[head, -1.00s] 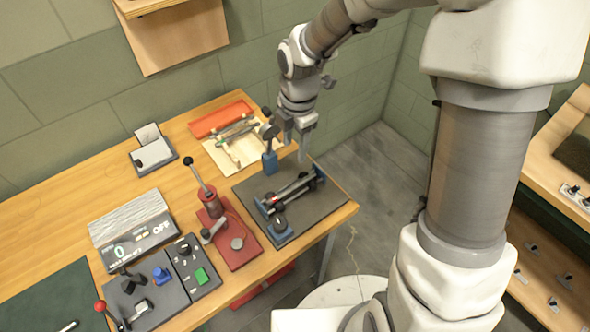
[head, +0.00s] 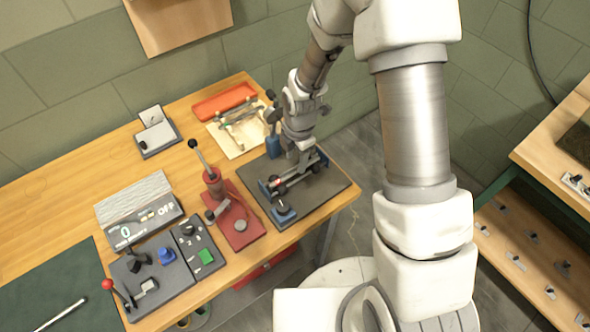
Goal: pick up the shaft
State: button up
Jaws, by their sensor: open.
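A dark grey mat (head: 328,197) at the table's right end bears a blue fixture (head: 284,215) with a long assembly lying across it. A dark rod-like part (head: 282,188) shows along this assembly; it may be the shaft, but I cannot tell for sure. My gripper (head: 303,160) points down at the far part of the assembly, just above or around it. Its jaws are open, and they hide part of the assembly. A separate light metal rod (head: 62,313) lies on the dark green mat at the lower left.
A red press with a lever (head: 238,228) stands left of the grey mat. A blue post (head: 272,147) stands close to my gripper. A control panel (head: 185,262), a display (head: 143,222) and an orange tray (head: 224,102) are also on the table. Bare wood lies at the left.

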aim_at(295, 170)
jog(key=shift+w+f+p, duration=0.15)
jog(key=shift+f+p, duration=0.05)
jog(key=shift+f, duration=0.9)
jog(key=shift+w+f+p, duration=0.1)
jog(key=shift+f+p, duration=0.1)
jog(key=shift+f, duration=0.9)
grip_shut()
